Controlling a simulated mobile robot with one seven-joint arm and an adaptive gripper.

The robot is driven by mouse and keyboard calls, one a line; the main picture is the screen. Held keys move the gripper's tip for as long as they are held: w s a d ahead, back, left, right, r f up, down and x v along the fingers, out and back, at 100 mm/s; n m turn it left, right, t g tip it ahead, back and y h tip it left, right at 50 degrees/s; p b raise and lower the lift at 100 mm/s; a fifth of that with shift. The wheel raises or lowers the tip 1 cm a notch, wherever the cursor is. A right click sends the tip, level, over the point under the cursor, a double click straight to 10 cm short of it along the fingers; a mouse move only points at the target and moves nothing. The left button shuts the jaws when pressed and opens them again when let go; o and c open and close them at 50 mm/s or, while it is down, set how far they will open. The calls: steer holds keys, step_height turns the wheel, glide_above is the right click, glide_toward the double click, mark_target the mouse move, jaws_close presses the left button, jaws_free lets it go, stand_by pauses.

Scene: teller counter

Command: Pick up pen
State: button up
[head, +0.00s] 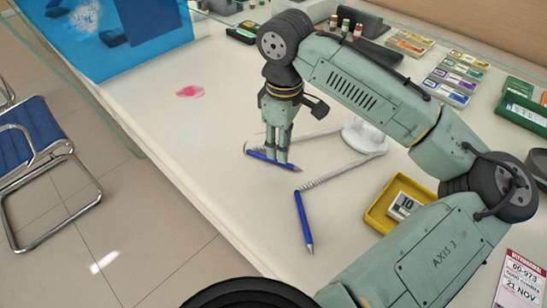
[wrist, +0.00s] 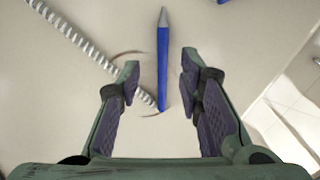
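A blue pen (head: 259,155) with a pale tip lies near the middle of the counter. My gripper (head: 275,158) points down over it, the fingers partly covering it. In the wrist view the pen (wrist: 162,65) lies between my two open fingertips (wrist: 160,78), with clear space on both sides. Its grey tip points up in that picture, and a coiled cord (wrist: 90,50) runs to near its lower end. A second blue pen (head: 303,220) lies nearer, on its own coiled cord. A bit of blue at the wrist view's top right looks like part of it.
A white round base (head: 362,133) stands to the right, where the cords run. A yellow tray (head: 379,216) with a date block stands under my forearm. Stamps and card stacks fill the back right. A blue chair (head: 30,130) stands on the floor beyond the left edge.

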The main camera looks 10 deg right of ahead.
mark_target(289, 166)
steer(key=f, duration=0.4)
steer(key=shift+s+p, duration=0.2)
steer(key=shift+p, duration=0.1)
steer(key=shift+c, duration=0.4)
jaws_close()
